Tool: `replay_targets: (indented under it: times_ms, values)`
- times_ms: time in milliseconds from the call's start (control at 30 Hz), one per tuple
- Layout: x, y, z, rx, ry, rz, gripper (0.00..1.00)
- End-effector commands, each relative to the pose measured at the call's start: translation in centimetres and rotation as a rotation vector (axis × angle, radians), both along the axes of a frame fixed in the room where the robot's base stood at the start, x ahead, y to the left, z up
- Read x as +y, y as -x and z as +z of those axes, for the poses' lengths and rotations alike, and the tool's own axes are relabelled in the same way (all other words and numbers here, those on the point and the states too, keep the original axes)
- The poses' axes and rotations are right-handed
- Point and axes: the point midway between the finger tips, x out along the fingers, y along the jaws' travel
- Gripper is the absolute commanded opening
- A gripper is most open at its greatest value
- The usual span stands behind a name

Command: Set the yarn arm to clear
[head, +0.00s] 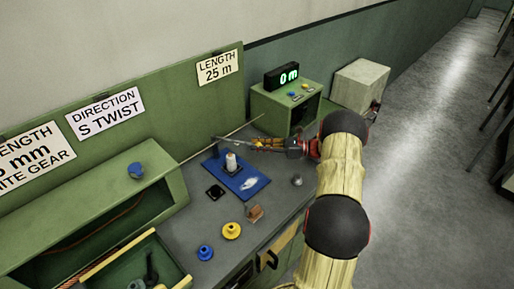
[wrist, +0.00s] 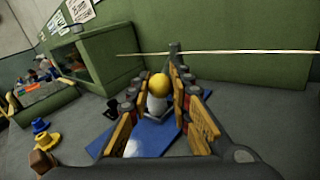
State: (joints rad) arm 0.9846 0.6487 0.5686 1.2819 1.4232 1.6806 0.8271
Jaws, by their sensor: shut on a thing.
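The yarn arm (head: 228,141) is a thin dark bar at the back of the bench, reaching from near a short post toward my gripper. In the wrist view the grey post (wrist: 174,47) stands beyond my fingers, by the pale yarn line (wrist: 230,52). My gripper (head: 258,143) comes in from the right, above the bench. Its fingers (wrist: 160,95) are closed around a yellow ball knob (wrist: 158,84), seemingly the yarn arm's end. A white spool (head: 231,160) stands upright on a blue plate (head: 246,187), below and left of my gripper; the fingers partly hide it in the wrist view.
Yellow (head: 232,231) and blue (head: 205,252) knob-like pieces, a brown block (head: 254,213) and a black square (head: 215,192) lie on the bench. A green cabinet (head: 100,210) is at left.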

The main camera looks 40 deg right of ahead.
Motion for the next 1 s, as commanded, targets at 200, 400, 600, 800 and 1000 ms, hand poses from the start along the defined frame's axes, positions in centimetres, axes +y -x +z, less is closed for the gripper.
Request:
replay_targets:
  times_ms: [200, 400, 600, 800, 1000]
  values:
    - [-0.21, -0.12, -0.11, 0.001, 0.001, 0.014, 0.0]
    - [-0.2, -0.12, -0.09, 0.001, 0.001, 0.014, 0.0]
    - [-0.19, -0.12, -0.07, 0.001, 0.0, 0.013, 0.27]
    - [-0.18, -0.14, -0.03, 0.0, 0.0, 0.013, 0.38]
    - [-0.19, -0.14, -0.01, 0.0, 0.0, 0.013, 0.39]
